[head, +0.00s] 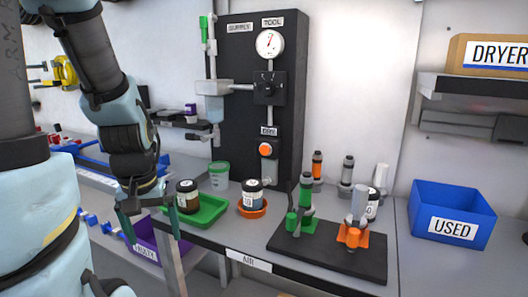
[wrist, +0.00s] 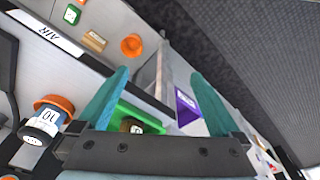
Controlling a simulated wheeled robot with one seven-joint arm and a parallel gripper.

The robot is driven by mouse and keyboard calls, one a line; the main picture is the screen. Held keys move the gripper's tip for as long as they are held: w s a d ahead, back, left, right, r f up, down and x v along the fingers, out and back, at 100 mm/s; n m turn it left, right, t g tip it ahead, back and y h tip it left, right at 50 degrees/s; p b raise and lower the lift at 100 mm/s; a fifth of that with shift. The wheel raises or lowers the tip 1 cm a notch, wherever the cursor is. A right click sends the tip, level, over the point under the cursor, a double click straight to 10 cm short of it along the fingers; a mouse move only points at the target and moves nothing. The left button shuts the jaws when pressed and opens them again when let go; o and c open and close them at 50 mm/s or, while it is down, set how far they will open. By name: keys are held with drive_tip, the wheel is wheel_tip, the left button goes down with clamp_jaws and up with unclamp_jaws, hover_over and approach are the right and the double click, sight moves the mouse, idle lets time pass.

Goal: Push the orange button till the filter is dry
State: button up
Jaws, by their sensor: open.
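The orange button (head: 266,149) sits on a grey block low on the dark upright panel (head: 291,95) in the head view. The filter (head: 214,108), with a pale translucent bowl, hangs at the panel's left side below the SUPPLY label; I cannot tell whether liquid is in it. My gripper (head: 148,214) is left of the green tray and lower in the picture than the button, well apart from it. In the wrist view its two teal fingers (wrist: 160,80) are spread with nothing held between them. The button and filter are not recognisable in the wrist view.
The green tray (head: 213,212) holds a dark jar (head: 187,195). Another jar (head: 252,192) stands on an orange dish, left of a black board (head: 370,262) with green and orange tools. A blue USED bin (head: 452,213) is at right, a purple bin (head: 144,240) below my gripper.

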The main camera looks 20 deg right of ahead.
clamp_jaws()
idle(0.8)
idle(0.9)
